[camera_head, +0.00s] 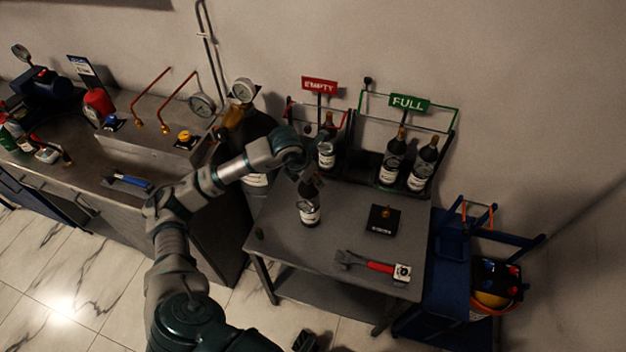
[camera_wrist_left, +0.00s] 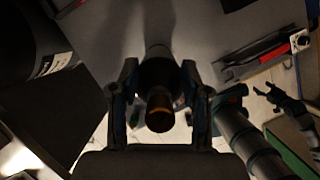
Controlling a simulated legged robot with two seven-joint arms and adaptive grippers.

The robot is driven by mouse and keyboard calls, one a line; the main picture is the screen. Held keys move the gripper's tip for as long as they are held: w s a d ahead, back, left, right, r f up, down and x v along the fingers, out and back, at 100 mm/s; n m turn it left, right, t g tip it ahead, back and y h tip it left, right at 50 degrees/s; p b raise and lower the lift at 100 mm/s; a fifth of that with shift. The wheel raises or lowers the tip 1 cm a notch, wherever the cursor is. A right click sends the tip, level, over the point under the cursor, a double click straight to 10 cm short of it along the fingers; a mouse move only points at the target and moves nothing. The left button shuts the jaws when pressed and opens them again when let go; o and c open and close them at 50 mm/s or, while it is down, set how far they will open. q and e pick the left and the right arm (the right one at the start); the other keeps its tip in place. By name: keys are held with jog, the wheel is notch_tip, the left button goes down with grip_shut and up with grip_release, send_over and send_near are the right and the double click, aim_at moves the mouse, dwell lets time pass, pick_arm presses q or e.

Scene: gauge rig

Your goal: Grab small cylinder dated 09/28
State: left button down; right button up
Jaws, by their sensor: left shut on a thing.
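A small dark cylinder with a white label and an orange-brown neck (camera_head: 309,208) is at the left part of the grey table (camera_head: 335,232). My left gripper (camera_head: 309,177) is shut on its upper part from above. In the left wrist view the cylinder (camera_wrist_left: 159,98) sits between the two fingers. I cannot tell whether its base touches the table. Its date is too small to read. Similar cylinders stand in the rack under the green FULL sign (camera_head: 408,103), and one (camera_head: 326,155) stands under the red EMPTY sign (camera_head: 319,85). My right gripper (camera_wrist_left: 275,93) shows in the left wrist view with fingers apart, empty.
A black block with a brass fitting (camera_head: 383,219) and a red-handled wrench (camera_head: 375,266) lie on the table. A large dark cylinder (camera_head: 257,180) stands behind my left arm. A blue cart (camera_head: 450,265) is at the right. The table's front left is mostly clear.

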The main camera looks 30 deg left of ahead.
pick_arm(q)
jog(key=shift+a+r, duration=0.2)
jog(key=shift+r, duration=0.35)
jog(key=shift+a+r, duration=0.15)
jog(key=shift+r, duration=0.35)
jog(key=shift+s+d, duration=0.35)
jog(key=shift+s, duration=0.3)
jog(key=s+d+r+b, duration=0.1)
jog(key=s+d+b, duration=0.3)
jog(key=s+b, duration=0.5)
jog(key=shift+s+d+r, duration=0.2)
jog(key=shift+s+r, duration=0.1)
jog(key=shift+s, duration=2.2)
pick_arm(e)
jog(key=w+r+t, duration=0.1)
jog(key=w+r, duration=0.2)
jog(key=r, duration=0.8)
jog(key=w+a+r+t, duration=0.1)
jog(key=w+r, duration=0.3)
jog(key=r, duration=0.7)
jog(key=shift+w+a+r, duration=0.15)
jog(key=shift+w, duration=0.1)
pick_arm(q)
jog(key=shift+c, duration=1.9)
grip_release()
